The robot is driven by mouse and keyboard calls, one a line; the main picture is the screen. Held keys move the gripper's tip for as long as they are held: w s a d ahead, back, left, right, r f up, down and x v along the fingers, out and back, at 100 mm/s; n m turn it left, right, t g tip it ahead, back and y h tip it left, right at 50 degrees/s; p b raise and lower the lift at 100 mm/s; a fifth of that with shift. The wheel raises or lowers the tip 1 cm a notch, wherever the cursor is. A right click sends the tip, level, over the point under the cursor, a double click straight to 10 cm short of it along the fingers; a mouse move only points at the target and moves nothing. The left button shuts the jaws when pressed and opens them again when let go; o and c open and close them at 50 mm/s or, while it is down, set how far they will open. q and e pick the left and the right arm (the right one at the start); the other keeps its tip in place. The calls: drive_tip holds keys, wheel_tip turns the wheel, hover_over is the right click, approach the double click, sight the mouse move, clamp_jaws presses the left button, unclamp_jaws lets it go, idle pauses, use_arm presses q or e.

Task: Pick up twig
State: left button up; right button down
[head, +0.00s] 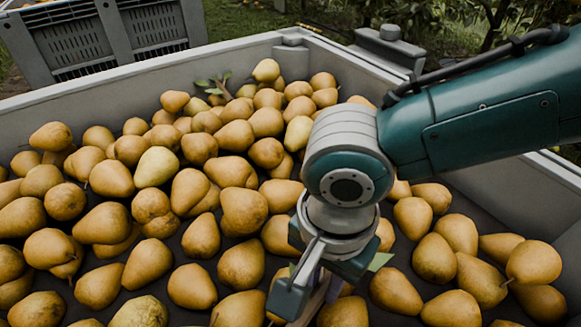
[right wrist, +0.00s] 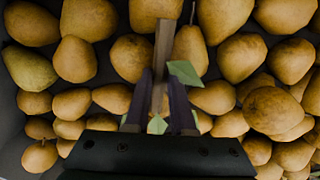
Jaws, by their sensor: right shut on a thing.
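My right gripper (head: 318,296) is low over the pears in the right half of the bin in the head view. In the right wrist view its two dark fingers (right wrist: 160,90) are shut on a brown twig (right wrist: 162,48) with green leaves. The twig sticks out past the fingertips, over the pears; a leaf of it (head: 380,262) shows beside the gripper in the head view. Another leafy twig (head: 215,85) lies on the pears near the bin's far wall. My left gripper is not in view.
Many yellow-brown pears (head: 200,237) fill the grey bin (head: 235,55), with dark floor showing between some. A grey slatted crate (head: 95,38) stands beyond the far wall at the left. Grass and foliage lie behind.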

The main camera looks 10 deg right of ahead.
sight(322, 288)
wheel_tip(322, 288, up, 20)
drive_tip(key=p, duration=1)
drive_tip(key=shift+f, duration=0.25)
